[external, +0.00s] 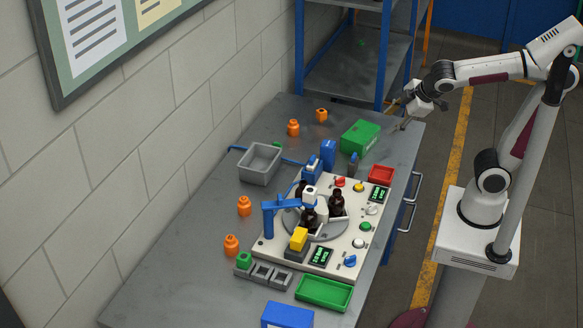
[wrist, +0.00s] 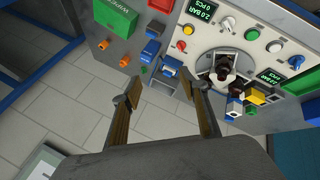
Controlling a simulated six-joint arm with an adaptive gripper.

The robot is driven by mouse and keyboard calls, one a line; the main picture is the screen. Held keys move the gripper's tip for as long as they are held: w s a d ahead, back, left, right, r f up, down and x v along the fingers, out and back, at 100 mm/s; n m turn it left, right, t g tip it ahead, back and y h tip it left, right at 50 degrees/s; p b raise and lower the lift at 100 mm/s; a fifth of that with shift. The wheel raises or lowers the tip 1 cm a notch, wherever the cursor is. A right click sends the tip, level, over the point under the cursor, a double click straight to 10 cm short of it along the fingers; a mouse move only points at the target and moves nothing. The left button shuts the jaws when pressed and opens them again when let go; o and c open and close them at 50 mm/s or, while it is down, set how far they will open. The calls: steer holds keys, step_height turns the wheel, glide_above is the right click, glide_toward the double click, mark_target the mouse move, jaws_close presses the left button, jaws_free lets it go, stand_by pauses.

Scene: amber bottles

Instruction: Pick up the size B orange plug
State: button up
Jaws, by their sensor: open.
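Several orange plugs stand on the grey bench; no size letters are readable on them. In the external view two are at the far end, one (external: 293,127) and another (external: 321,114). Two more are along the left side, one (external: 244,206) and a nearer one (external: 231,244). The wrist view shows two orange plugs at left, one (wrist: 103,45) and one (wrist: 125,61). My gripper (external: 399,114) is open and empty above the bench's far right corner, apart from all plugs. Its spread fingers also show in the wrist view (wrist: 160,89).
A green wipes box (external: 360,137) stands between my gripper and the rest of the bench. A grey bin (external: 261,164), a blue-armed bottle station (external: 268,222), a red tray (external: 381,175) and a green tray (external: 323,293) occupy the bench. Shelving (external: 372,60) stands behind it.

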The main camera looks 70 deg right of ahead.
steer(key=w+a+f+n+t, duration=0.1)
steer(key=w+a+n+t, duration=0.1)
steer(key=w+a+n, duration=0.8)
steer(key=w+a+f+n+t, duration=0.15)
steer(key=w+a+n, duration=0.4)
steer(key=w, duration=0.75)
steer(key=w+a+f+n+y, duration=0.2)
steer(key=a+f+n, duration=0.1)
steer(key=a, duration=0.5)
steer(key=w+a+f+n+t+y, duration=0.1)
steer(key=w+a+f+n, duration=0.2)
steer(key=a, duration=0.4)
steer(key=a+f+n+y, duration=0.2)
steer(key=a+f+n, duration=0.2)
steer(key=a, duration=0.4)
steer(key=w+a+f+n, duration=0.1)
steer(key=a+f+n, duration=0.1)
steer(key=a+f, duration=0.25)
steer(key=n+t+h, duration=0.1)
steer(key=n+h, duration=0.1)
glide_toward(231, 244)
steer(key=w+d, duration=0.1)
steer(key=w, duration=0.1)
steer(key=shift+w+d+n, duration=0.25)
steer(key=shift+w+d, duration=0.1)
steer(key=shift+d, duration=0.05)
